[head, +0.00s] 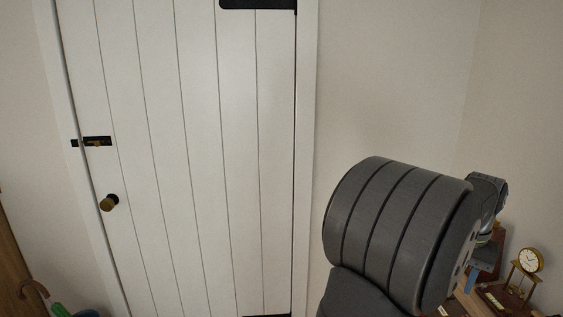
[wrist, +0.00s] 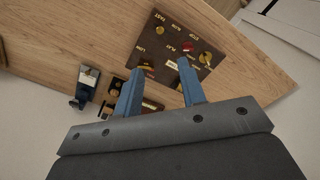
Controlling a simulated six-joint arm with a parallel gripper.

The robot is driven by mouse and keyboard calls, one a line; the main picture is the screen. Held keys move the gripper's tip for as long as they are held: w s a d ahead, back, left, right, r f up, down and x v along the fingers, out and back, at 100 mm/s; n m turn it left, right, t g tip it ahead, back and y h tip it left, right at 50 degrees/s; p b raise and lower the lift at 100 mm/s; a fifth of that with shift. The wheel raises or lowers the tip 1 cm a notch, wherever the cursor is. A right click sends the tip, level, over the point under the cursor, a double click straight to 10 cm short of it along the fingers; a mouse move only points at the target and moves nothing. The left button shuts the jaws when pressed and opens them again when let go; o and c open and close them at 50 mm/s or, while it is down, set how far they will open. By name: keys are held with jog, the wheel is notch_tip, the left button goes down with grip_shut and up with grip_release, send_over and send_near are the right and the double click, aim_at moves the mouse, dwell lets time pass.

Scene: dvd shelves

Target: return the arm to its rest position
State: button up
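My gripper (wrist: 157,82) shows in the wrist view with its two blue fingers spread apart. It is open, with nothing seen between the fingers. It hangs over a wooden surface (wrist: 90,25), near a dark brown panel (wrist: 172,48) with knobs and small labels. In the head view my grey arm fills the lower right, and the gripper end is mostly hidden behind it.
A brass clock (head: 530,261) stands at the far right in the head view. A white plank door (head: 200,150) with a round knob (head: 110,202) is on the left. A blue and grey object (wrist: 86,84) lies left of the fingers in the wrist view.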

notch_tip(320, 180, down, 16)
jog(key=shift+r, duration=0.1)
jog(key=shift+w, duration=0.65)
notch_tip(320, 180, up, 17)
jog(key=w+d+f+n+t+h, duration=0.1)
jog(key=w+f+n+t+h, duration=0.1)
jog(key=w+f+n+h, duration=0.2)
jog(key=shift+d+f+n, duration=0.25)
jog(key=shift+f+n, duration=1.25)
jog(key=shift+n, duration=1.2)
dwell(2.7)
